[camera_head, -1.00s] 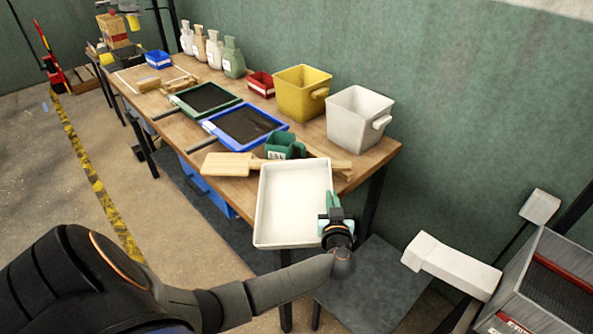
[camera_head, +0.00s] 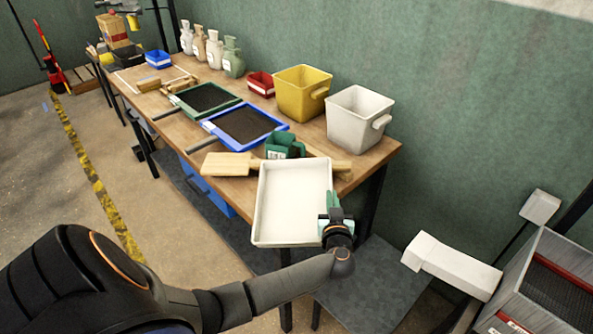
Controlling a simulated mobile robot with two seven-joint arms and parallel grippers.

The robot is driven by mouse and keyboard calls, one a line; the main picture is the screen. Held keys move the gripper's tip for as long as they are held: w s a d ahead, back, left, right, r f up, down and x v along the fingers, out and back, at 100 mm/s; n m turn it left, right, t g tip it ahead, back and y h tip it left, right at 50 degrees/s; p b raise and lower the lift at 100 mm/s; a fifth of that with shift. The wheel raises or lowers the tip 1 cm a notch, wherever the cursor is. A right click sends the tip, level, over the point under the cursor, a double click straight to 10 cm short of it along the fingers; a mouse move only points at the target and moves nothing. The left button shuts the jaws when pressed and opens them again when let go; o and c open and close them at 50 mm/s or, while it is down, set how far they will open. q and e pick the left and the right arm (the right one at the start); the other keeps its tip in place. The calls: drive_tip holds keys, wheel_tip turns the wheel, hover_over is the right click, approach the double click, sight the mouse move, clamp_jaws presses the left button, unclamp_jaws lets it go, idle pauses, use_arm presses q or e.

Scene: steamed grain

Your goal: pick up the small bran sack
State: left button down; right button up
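Several small tied sacks stand in a row at the back of the long wooden table: a white one (camera_head: 187,40), a tan one (camera_head: 199,45), a cream one (camera_head: 214,51) and a green one (camera_head: 233,62). Their labels are too small to read, so I cannot tell which is the bran sack. My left gripper (camera_head: 334,203) is far from them, at the right rim of a white tray (camera_head: 260,215). Its teal fingers are at the rim; I cannot tell whether they are closed on it. My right gripper is not in view.
The table holds a green-framed sieve (camera_head: 234,101), a blue-framed sieve (camera_head: 284,127), a wooden scoop (camera_head: 228,164), a green container (camera_head: 280,145), a red bin (camera_head: 261,84), a yellow bin (camera_head: 299,98) and a white bin (camera_head: 354,120). Open floor lies left of the table.

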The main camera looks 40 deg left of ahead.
use_arm(q)
drive_tip(key=shift+r, duration=0.15)
drive_tip(key=shift+r+p, duration=0.3)
drive_tip(key=shift+r, duration=0.3)
drive_tip(key=s+d+r+p, duration=0.4)
drive_tip(key=s+r, duration=0.8)
drive_tip(key=s, duration=0.1)
drive_tip(key=d+r+m+t+h, duration=0.4)
drive_tip(key=d+r+m+h, duration=0.2)
drive_tip(key=d+m+h, duration=0.2)
drive_tip(key=d+h, duration=0.1)
drive_tip(key=h, duration=0.1)
drive_tip(key=shift+s+d+h, duration=0.2)
drive_tip(key=shift+d+h, duration=0.1)
drive_tip(key=shift+d, duration=0.1)
drive_tip(key=shift+r, duration=0.1)
